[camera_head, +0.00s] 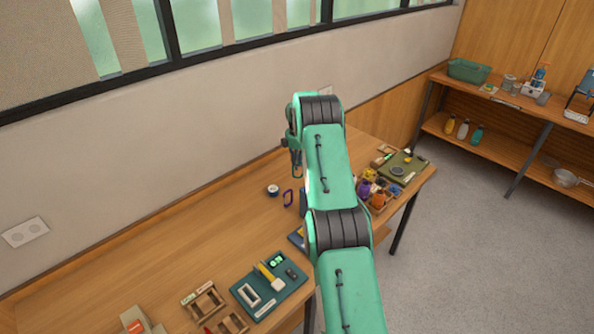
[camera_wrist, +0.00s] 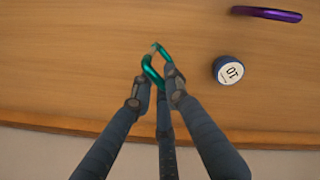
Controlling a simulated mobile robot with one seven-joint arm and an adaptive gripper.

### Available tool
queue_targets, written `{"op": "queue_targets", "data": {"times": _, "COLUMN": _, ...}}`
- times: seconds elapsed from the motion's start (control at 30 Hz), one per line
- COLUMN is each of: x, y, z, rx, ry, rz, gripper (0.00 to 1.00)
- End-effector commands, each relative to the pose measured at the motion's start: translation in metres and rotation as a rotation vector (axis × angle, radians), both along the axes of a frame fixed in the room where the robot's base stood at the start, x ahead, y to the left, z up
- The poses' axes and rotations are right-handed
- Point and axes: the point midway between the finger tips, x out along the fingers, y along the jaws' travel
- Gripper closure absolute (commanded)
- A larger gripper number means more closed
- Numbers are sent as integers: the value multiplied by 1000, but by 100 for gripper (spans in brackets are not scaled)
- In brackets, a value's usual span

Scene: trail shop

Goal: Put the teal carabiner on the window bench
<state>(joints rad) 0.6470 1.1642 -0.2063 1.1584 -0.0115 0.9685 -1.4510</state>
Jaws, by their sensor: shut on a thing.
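The teal carabiner (camera_wrist: 150,69) shows between my fingertips in the wrist view. My gripper (camera_wrist: 160,92) is shut on its near end, and its far end sticks out past the fingers. The carabiner is over the wooden bench top (camera_wrist: 70,65), close to its edge; I cannot tell whether it touches the wood. In the head view the long wooden bench (camera_head: 165,255) runs under the window along the wall. There my gripper (camera_head: 297,168) hangs small at the end of my arm, over the bench, and the carabiner is not clear.
A green tray (camera_head: 268,288) with tools, wooden frames and a crowded box (camera_head: 378,198) stand farther along. Bare wood lies left of the tape.

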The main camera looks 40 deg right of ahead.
Motion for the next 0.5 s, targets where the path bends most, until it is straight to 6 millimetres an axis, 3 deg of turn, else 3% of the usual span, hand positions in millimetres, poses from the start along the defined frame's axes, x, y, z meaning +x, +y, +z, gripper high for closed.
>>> {"op": "queue_targets", "data": {"times": 0.27, "x": 0, "y": 0, "z": -2, "rx": 1, "ry": 1, "rz": 0, "gripper": 100}}
{"op": "queue_targets", "data": {"times": 0.5, "x": -1, "y": 1, "z": -26, "rx": 2, "ry": 2, "rz": 0, "gripper": 100}}
